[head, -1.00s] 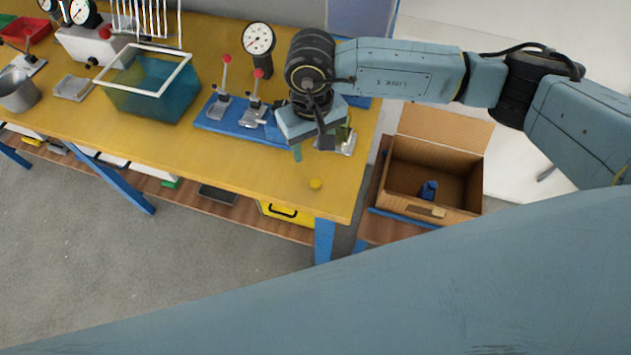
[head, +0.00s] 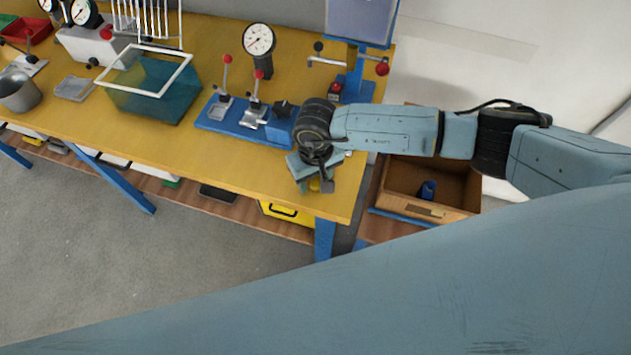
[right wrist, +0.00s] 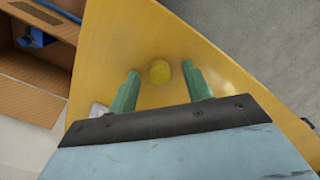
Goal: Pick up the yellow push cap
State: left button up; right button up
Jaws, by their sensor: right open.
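The yellow push cap (right wrist: 159,71) is a small round disc on the yellow bench top near its front right corner. In the head view the cap (head: 314,185) is mostly hidden under my right gripper (head: 316,187). In the right wrist view my right gripper (right wrist: 160,88) is open, with its two green fingers apart. The cap appears between and slightly beyond the fingertips, and nothing is held. My left gripper is not in view.
The yellow bench (head: 200,160) has free room left of the gripper. A blue clamp fixture (head: 240,122) with red-knobbed levers and a dial gauge (head: 258,40) stand behind. A cardboard box (head: 400,205) holding a blue item is at the right. A teal bin (head: 150,100) stands further left.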

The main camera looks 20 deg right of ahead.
jog(key=c, duration=1.1)
jog(key=shift+o, duration=0.2)
